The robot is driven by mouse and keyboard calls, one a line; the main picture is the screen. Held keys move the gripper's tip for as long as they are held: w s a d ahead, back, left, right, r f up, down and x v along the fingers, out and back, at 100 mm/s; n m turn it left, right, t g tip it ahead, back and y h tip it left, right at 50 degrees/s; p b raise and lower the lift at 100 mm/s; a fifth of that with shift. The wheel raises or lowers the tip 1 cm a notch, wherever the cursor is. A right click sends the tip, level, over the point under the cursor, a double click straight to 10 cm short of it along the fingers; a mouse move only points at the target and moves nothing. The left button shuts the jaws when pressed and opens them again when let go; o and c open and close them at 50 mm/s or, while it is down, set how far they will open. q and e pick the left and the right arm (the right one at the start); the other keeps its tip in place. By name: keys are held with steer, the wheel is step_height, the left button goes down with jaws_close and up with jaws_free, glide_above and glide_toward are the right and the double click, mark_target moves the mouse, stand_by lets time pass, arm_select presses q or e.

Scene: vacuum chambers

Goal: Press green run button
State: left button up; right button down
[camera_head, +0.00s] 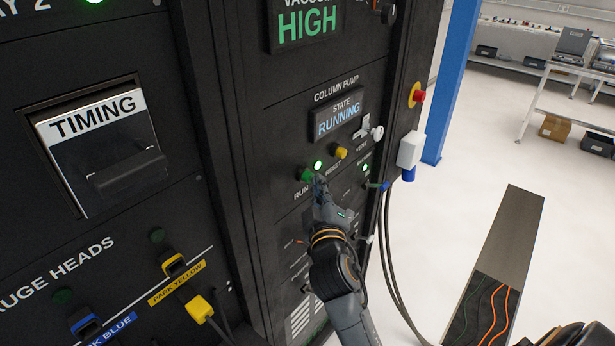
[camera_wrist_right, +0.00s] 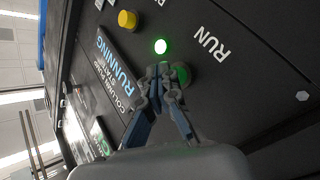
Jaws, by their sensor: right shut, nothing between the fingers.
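The green run button (camera_head: 305,174) is on the black column pump panel, above the RUN label. It also shows in the wrist view (camera_wrist_right: 183,75), partly hidden behind a fingertip. A lit green lamp (camera_head: 318,165) is just beside it, bright in the wrist view (camera_wrist_right: 161,46) too. My right gripper (camera_head: 320,184) is shut and empty, its tips (camera_wrist_right: 161,70) right at the button's edge. I cannot tell whether they touch it. The state display (camera_head: 338,119) reads RUNNING. My left gripper is not in view.
A yellow reset button (camera_head: 341,153) sits right of the lamp. A red and yellow knob (camera_head: 417,95) and a white box (camera_head: 410,150) stick out at the cabinet's right edge. The TIMING drawer (camera_head: 105,145) is at left. Open floor lies right, with a cable trench (camera_head: 482,310).

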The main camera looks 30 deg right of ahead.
steer(key=shift+w+a, duration=0.1)
steer(key=shift+w, duration=0.2)
steer(key=shift+s, duration=0.1)
stand_by(0.3)
steer(key=shift+s+d, duration=0.2)
steer(key=shift+s, duration=0.25)
steer(key=shift+s+d, duration=0.2)
steer(key=shift+s, duration=0.25)
steer(key=s+d+p, duration=0.1)
steer(key=s+d, duration=0.1)
steer(key=s, duration=0.3)
steer(key=shift+s+d+p, duration=0.15)
steer(key=shift+s+p, duration=0.15)
